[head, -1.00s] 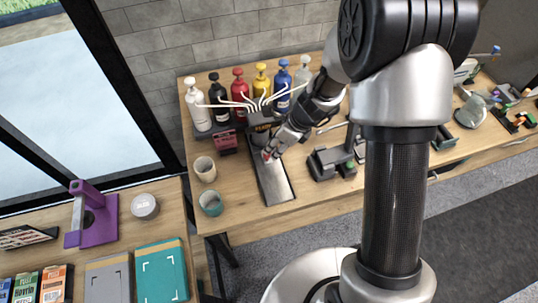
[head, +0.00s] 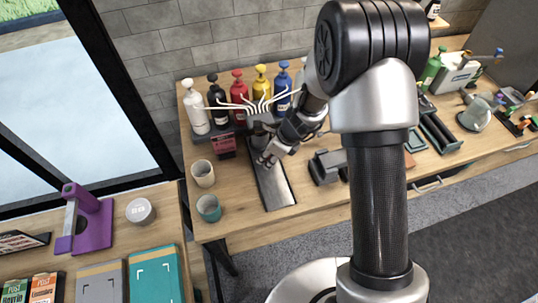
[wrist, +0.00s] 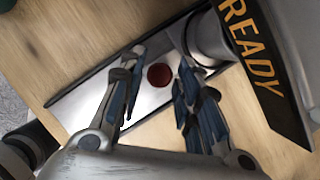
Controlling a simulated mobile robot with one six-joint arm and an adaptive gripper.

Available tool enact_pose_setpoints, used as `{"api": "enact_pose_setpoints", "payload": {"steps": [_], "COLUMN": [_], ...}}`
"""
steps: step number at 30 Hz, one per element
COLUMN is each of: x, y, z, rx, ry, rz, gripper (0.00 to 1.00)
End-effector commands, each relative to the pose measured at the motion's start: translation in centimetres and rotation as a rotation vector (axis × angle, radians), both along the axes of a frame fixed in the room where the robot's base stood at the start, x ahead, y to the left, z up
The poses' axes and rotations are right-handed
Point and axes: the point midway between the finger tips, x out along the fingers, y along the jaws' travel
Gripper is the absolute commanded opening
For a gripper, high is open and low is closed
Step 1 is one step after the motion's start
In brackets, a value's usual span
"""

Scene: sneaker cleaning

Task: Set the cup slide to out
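The cup slide is a long metal track (head: 272,189) on the wooden bench, running from the dispenser stand toward the front edge. In the wrist view its bright plate (wrist: 80,108) crosses beneath my fingers. A round dark-red knob (wrist: 159,76) shows on the plate between the two fingertips. My gripper (wrist: 157,85) is open, with a gap on either side of the knob. In the head view my gripper (head: 266,158) is over the track's back half and hides the knob. The depth between fingertips and knob is hard to tell.
Several pump bottles, including a red one (head: 239,97), line the back behind thin white spouts (head: 262,103). Two cups, beige (head: 203,174) and teal (head: 209,208), stand left of the track. A dark grey fixture (head: 326,167) stands to the right. A READY sign (wrist: 250,45) is close to my right finger.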

Motion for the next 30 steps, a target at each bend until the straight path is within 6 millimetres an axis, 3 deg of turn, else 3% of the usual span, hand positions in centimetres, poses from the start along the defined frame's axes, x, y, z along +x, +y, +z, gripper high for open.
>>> {"api": "enact_pose_setpoints", "payload": {"steps": [12,30], "x": [-0.01,-0.02], "y": [-0.01,-0.01], "z": [0.01,0.0], "rx": [0.0,0.0], "ry": [0.0,0.0], "rz": [0.0,0.0], "gripper": [0.01,0.0]}}
